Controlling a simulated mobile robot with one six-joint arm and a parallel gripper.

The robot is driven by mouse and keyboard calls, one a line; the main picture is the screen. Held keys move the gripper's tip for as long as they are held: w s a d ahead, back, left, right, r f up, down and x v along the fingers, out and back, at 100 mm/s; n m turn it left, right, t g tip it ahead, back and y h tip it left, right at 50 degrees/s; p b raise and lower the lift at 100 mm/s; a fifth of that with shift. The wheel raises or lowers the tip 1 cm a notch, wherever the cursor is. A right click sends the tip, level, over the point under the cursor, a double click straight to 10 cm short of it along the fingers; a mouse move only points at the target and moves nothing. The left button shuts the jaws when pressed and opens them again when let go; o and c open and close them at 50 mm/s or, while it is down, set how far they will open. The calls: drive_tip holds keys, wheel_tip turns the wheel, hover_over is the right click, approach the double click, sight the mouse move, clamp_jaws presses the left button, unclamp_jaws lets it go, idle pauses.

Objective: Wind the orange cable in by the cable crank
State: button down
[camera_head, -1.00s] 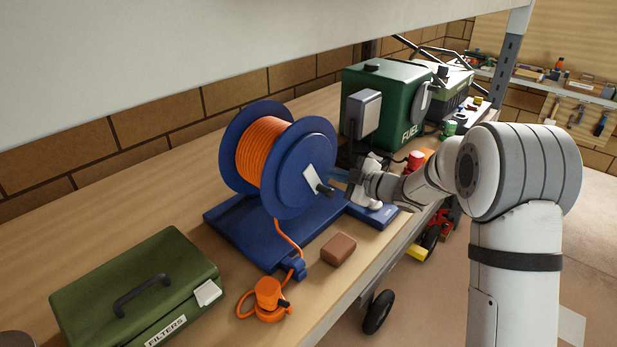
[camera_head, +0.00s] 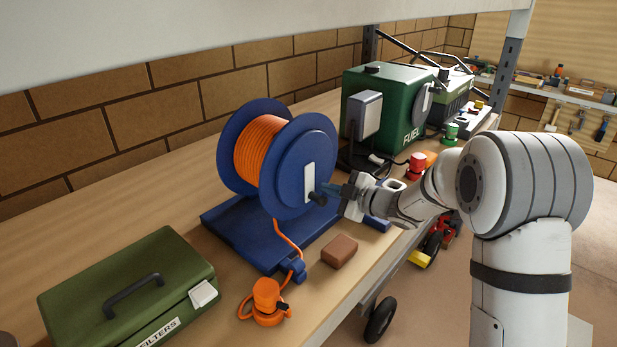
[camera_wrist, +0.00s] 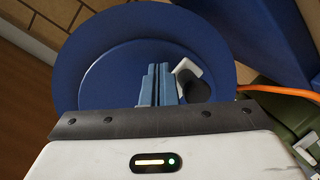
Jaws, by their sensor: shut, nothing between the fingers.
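The blue cable reel (camera_head: 275,160) stands on its blue base on the bench, with orange cable (camera_head: 258,152) wound on its drum. On its near flange is the cable crank, a white arm (camera_head: 309,176) hanging about straight down with a black knob (camera_head: 317,199) at its end. My gripper (camera_head: 329,187) is shut and empty, its blue fingertips right beside the knob. In the wrist view the fingers (camera_wrist: 158,84) point at the flange, with the knob (camera_wrist: 196,87) just to their right; I cannot tell if they touch. Loose cable runs down through a blue guide (camera_head: 292,268) to an orange plug (camera_head: 267,297).
A brown block (camera_head: 339,251) lies near the bench's front edge. A green FILTERS box (camera_head: 130,285) stands at the left. A green fuel can (camera_head: 395,110) stands behind my gripper. A white shelf (camera_head: 200,25) overhangs the bench.

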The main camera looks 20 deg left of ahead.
sight(323, 202)
drive_tip(key=shift+s+a+f+b, duration=0.2)
drive_tip(key=shift+s+b, duration=0.2)
drive_tip(key=shift+s, duration=0.05)
drive_tip(key=shift+s+a+f+b, duration=0.2)
drive_tip(key=shift+s+b, duration=0.2)
drive_tip(key=shift+s, duration=0.15)
drive_tip(key=shift+s+a+f+b, duration=0.1)
drive_tip(key=shift+s+a+b, duration=0.15)
drive_tip(key=shift+s, duration=0.25)
drive_tip(key=shift+s+a+f+b, duration=0.1)
drive_tip(key=shift+s+a+b, duration=0.05)
drive_tip(key=shift+s+b, duration=0.25)
drive_tip(key=shift+s+a+r, duration=0.2)
drive_tip(key=shift+s+a, duration=0.05)
drive_tip(key=shift+s, duration=0.3)
drive_tip(key=shift+s+a+r, duration=0.2)
drive_tip(key=shift+s, duration=0.3)
